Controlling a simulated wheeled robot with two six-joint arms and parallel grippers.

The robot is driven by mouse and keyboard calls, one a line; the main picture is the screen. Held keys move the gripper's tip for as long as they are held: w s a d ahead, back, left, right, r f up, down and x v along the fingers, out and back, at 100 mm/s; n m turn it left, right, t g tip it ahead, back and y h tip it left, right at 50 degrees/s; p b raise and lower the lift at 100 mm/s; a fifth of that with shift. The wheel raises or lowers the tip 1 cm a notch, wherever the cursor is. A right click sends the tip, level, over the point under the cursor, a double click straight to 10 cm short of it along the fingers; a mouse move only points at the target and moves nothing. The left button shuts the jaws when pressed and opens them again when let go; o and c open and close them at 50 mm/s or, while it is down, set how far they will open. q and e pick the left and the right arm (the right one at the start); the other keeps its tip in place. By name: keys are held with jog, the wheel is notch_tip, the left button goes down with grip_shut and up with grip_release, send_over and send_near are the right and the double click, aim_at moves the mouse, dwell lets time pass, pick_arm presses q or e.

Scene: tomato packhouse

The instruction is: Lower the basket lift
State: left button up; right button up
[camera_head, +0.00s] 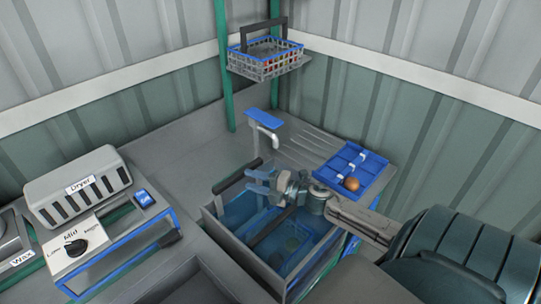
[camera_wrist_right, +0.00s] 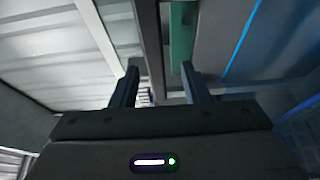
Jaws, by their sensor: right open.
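A wire basket (camera_head: 262,68) with a blue rim and a dark raised handle sits high at the back, beside green posts (camera_head: 222,65). Below it stands a grey tap-like fitting (camera_head: 268,136) with a flat blue top. My right gripper (camera_head: 258,182) is open and empty above the water tank (camera_head: 222,228), well below the basket and in front of the fitting. In the right wrist view its two fingers (camera_wrist_right: 158,82) are apart, with a green post (camera_wrist_right: 182,38) beyond them. My left gripper is not in view.
A blue divided tray (camera_head: 328,178) with a reddish tomato (camera_head: 351,184) lies right of the tank. A dryer (camera_head: 78,186) and a box with a dial (camera_head: 75,247) stand left.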

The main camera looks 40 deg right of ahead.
pick_arm(q)
jog(key=shift+p, duration=0.35)
pick_arm(e)
jog(key=shift+v, duration=2.85)
